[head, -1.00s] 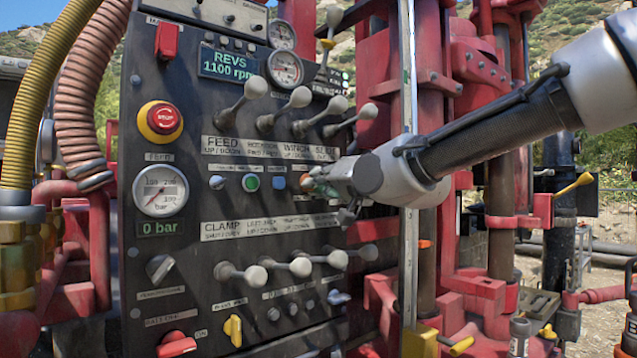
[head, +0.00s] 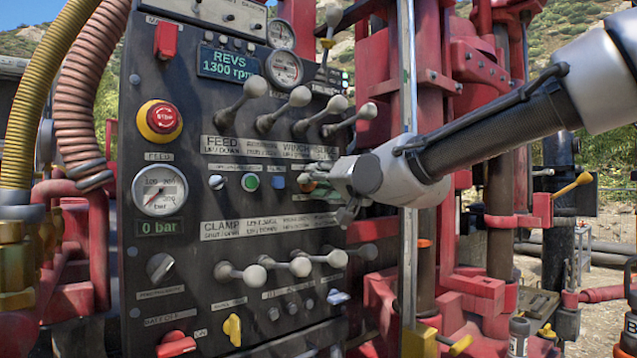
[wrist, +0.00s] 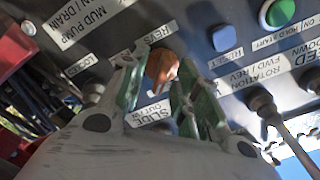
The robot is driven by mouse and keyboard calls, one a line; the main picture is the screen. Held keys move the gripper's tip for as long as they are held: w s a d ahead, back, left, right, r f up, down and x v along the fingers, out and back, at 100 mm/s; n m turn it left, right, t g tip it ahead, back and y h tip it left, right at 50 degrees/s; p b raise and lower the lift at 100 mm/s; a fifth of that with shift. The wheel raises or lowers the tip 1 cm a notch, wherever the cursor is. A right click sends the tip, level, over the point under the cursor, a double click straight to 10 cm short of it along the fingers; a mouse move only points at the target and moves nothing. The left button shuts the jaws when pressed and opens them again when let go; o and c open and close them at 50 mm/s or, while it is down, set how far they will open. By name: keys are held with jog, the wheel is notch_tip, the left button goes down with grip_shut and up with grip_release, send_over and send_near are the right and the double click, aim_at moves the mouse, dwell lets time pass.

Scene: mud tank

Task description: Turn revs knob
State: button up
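The revs knob (wrist: 162,68) is orange and sits beside the REVS label in the wrist view. In the head view a small part of the knob (head: 307,185) shows at my fingertips. My gripper (wrist: 160,80) has its green-padded fingers on either side of the knob, closed in on it. In the head view my gripper (head: 322,180) reaches in from the right to the dark control panel (head: 190,275). The REVS display (head: 228,65) reads 1300 rpm.
Levers with grey ball ends (head: 299,97) stand out above my gripper, and more levers (head: 300,267) below. A green button (head: 250,182) and a blue button (head: 279,182) lie left of the knob. A red emergency stop (head: 161,119) is farther left.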

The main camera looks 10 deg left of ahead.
jog(key=v, duration=1.2)
jog(key=s+d+f+n+g+h, duration=0.25)
jog(key=d+f, duration=0.25)
jog(key=f, duration=0.4)
jog(key=s+d+f+n+g+h, duration=0.25)
jog(key=d+f+h, duration=0.2)
jog(key=f, duration=0.45)
jog(key=s+d+f+m+g+h, duration=0.1)
jog(key=s+d+f+m+h, duration=0.1)
jog(key=d, duration=0.8)
jog(key=s+d+f+m+g+h, duration=0.1)
jog(key=s+d+f+m+h, duration=0.1)
jog(key=s+d, duration=0.4)
jog(key=s+d+f+m+h, duration=0.2)
jog(key=s+d+f, duration=0.2)
jog(key=d, duration=1)
jog(key=shift+s+d+f+g, duration=0.3)
jog(key=shift+d+g, duration=0.05)
jog(key=shift+g, duration=0.05)
